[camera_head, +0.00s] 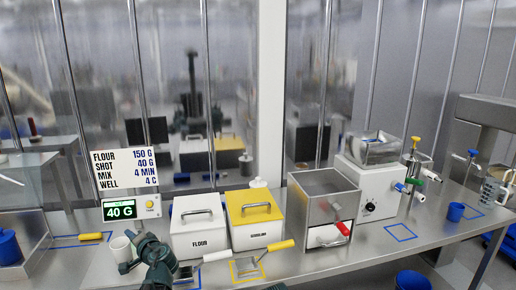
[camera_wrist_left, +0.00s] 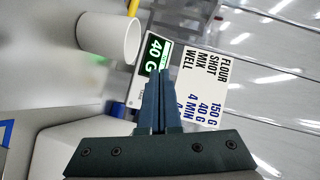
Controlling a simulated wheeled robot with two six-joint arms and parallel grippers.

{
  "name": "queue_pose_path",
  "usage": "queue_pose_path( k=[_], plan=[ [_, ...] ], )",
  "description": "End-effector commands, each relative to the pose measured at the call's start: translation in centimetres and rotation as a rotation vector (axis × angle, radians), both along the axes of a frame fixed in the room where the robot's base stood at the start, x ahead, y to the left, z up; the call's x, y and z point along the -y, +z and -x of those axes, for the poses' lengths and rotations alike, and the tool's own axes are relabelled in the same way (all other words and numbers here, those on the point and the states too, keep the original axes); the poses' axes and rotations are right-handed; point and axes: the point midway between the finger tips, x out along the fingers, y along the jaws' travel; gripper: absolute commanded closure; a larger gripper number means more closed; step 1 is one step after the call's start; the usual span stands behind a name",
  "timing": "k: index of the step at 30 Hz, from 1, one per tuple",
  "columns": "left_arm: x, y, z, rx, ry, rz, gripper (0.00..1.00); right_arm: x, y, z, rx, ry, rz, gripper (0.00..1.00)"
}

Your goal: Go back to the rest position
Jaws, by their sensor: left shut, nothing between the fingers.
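My left gripper (camera_head: 133,243) is at the lower left of the head view, above the steel counter. In the left wrist view its two fingers (camera_wrist_left: 160,80) are together with nothing between them. A white cup (camera_head: 120,248) is right beside it in the head view. The cup also shows at the upper left of the left wrist view (camera_wrist_left: 110,37), apart from the fingers. Past the fingertips are the scale display reading 40 G (camera_head: 120,210) and the recipe sign (camera_head: 124,170). My right gripper does not show in either view.
A white flour bin (camera_head: 198,238) and a yellow-topped semolina bin (camera_head: 255,215) stand right of my left gripper. White-handled and yellow-handled (camera_head: 280,246) scoops lie in front. A steel box (camera_head: 325,205) and a white machine (camera_head: 372,190) stand further right. Glass panels close off the back.

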Motion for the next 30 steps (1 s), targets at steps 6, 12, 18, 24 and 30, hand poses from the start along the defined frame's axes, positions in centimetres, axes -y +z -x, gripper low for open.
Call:
queue_pose_path(
  k=[6,12,18,24,30],
  plan=[
    [2.3,-1.8,1.1,-0.015,0.027,0.098,1.00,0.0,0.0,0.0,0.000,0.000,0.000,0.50],
    [5.6,-4.5,2.9,-0.053,0.061,0.232,1.00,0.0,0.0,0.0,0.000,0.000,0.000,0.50],
    [10.9,-8.3,5.8,-0.140,0.101,0.417,1.00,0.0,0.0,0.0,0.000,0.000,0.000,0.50],
    [19.6,-13.5,11.6,-0.339,0.138,0.664,1.00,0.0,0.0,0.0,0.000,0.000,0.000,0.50],
    [28.9,-17.1,19.4,-0.621,0.151,0.879,1.00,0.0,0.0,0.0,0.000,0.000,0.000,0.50]
  ],
)
